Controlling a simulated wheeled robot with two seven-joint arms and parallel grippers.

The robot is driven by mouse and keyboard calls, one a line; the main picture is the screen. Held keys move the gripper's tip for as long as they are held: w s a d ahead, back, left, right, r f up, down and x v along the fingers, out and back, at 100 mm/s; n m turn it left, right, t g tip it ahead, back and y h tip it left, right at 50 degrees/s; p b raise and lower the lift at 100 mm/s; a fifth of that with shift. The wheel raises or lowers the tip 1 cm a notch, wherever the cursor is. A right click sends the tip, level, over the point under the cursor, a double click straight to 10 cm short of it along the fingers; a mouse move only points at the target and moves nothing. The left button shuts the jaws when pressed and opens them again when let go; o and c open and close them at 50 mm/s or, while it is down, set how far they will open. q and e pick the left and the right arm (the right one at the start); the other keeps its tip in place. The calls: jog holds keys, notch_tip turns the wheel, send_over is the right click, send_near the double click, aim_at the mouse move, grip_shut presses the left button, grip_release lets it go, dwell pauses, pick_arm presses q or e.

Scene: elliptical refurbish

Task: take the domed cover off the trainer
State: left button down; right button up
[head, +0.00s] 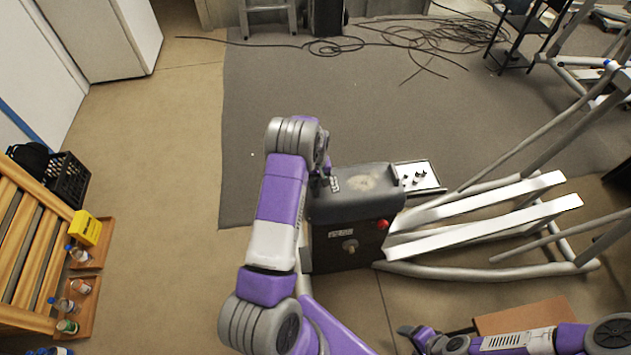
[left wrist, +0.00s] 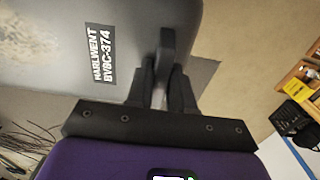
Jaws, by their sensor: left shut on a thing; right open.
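The domed cover (head: 358,186) is dark grey with a worn pale patch on top. It sits over the dark front housing (head: 345,248) of the trainer, with no clear gap showing between them. My left gripper (head: 325,180) is at the cover's left end. In the left wrist view, my left gripper's fingers (left wrist: 162,92) are shut on a dark upright tab (left wrist: 167,50) at the edge of the cover (left wrist: 130,30), beside a printed label. My right gripper (head: 418,338) is open and empty, low at the bottom edge, apart from the trainer.
A white tray (head: 430,172) with small dark parts lies behind the cover's right end. The trainer's pale rails (head: 490,215) stretch right. A brown box (head: 522,316) is near my right arm. A wooden bench (head: 30,250) with bottles stands left. Grey mat (head: 270,100) beyond is mostly clear.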

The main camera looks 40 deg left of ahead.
pick_arm(q)
jog(key=c, duration=1.5)
grip_release()
grip_shut()
jog(key=shift+r, duration=0.1)
jog(key=shift+w+r, duration=0.1)
jog(key=shift+r+p, duration=0.65)
jog(key=shift+r, duration=0.3)
jog(key=shift+s+a+r+p, duration=0.1)
jog(key=shift+r+p, duration=0.3)
jog(key=shift+r, duration=0.35)
jog(key=shift+s+a+r+p, duration=0.1)
jog(key=shift+r+p, duration=0.3)
jog(key=shift+r, duration=0.3)
jog(key=shift+w+d+r+p, duration=0.15)
jog(key=shift+r+p, duration=0.75)
jog(key=shift+r, duration=0.65)
